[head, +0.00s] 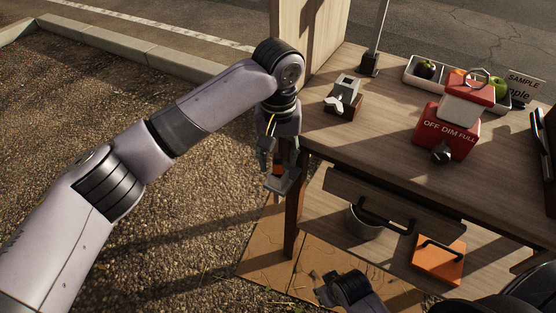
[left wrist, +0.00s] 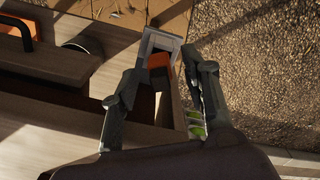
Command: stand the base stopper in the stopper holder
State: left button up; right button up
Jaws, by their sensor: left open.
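My left gripper (head: 274,158) hangs off the table's left front corner, pointing down, its fingers open. An orange block (left wrist: 159,62), seemingly the base stopper, shows between and just beyond the fingertips in the left wrist view; I see no finger closed on it. It stands in or against a square grey frame (left wrist: 160,42), seemingly the stopper holder, whose grey edge (head: 281,184) shows under the gripper in the head view. I cannot tell how deep the block sits. The fingers partly hide both. My dark right gripper (head: 332,287) is low at the bottom; its jaws are unclear.
A drawer front (head: 372,190) juts out below. A bucket (head: 365,225) and orange box (head: 438,262) sit lower. Open gravel lies left.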

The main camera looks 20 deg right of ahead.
pick_arm(q)
notch_tip(320, 180, up, 10)
dwell(0.3)
dwell(0.4)
